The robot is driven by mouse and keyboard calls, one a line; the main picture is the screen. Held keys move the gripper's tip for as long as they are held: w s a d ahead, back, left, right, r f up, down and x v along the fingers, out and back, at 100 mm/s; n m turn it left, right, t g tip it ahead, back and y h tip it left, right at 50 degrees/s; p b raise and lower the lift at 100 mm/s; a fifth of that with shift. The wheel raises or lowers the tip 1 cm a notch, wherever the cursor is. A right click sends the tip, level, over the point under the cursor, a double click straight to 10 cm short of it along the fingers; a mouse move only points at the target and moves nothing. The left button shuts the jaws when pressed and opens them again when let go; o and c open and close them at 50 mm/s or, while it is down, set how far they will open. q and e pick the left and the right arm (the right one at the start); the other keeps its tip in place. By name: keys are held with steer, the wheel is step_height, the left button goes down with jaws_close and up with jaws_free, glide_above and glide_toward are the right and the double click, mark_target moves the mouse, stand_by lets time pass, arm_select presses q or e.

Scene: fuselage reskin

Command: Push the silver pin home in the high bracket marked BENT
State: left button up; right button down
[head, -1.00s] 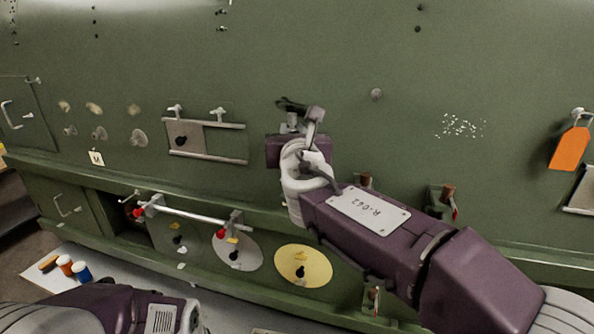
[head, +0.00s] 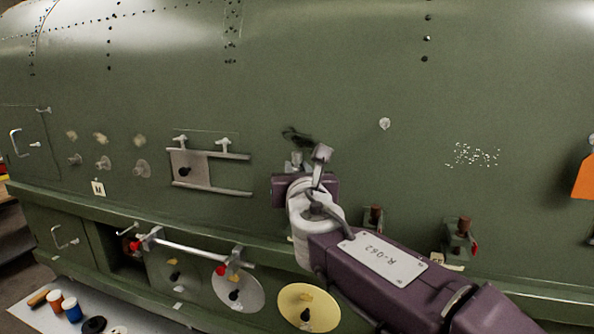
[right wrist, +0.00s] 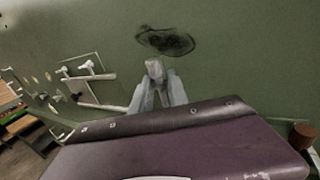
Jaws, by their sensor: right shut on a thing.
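My right gripper (head: 297,160) faces the green fuselage side just below a dark smudge. In the right wrist view its pale fingers (right wrist: 158,92) are shut on a small grey piece (right wrist: 154,68), which I cannot identify for certain. Two small brackets with brown tops, a nearer one (head: 461,238) with a red part and another (head: 374,217), stand along the ledge to the right of the gripper. I cannot read BENT on any bracket, and I cannot single out the silver pin. My left gripper is out of view.
The dark smudge (head: 297,136) also shows in the right wrist view (right wrist: 167,41). A framed sliding plate (head: 190,168) sits left of the gripper. Below are a rail with red ends (head: 190,250) and a yellow disc (head: 309,307). An orange tag (head: 584,178) hangs far right.

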steer(key=shift+f+b, duration=0.45)
steer(key=shift+f, duration=0.5)
steer(key=shift+w+f+b, duration=0.15)
steer(key=shift+f+b, duration=0.15)
steer(key=shift+w+f, duration=0.2)
steer(key=shift+w, duration=0.15)
steer(key=shift+s+r, duration=0.15)
steer(key=shift+s, duration=0.2)
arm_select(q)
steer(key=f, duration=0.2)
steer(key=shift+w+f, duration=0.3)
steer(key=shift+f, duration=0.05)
arm_select(e)
steer(key=shift+w, duration=0.35)
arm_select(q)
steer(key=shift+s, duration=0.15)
arm_select(e)
steer(key=shift+s, duration=0.15)
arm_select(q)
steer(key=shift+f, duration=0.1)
arm_select(e)
steer(key=shift+s, duration=0.1)
arm_select(q)
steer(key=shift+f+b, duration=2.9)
steer(key=shift+b, duration=0.2)
arm_select(e)
steer(key=shift+f, duration=2.95)
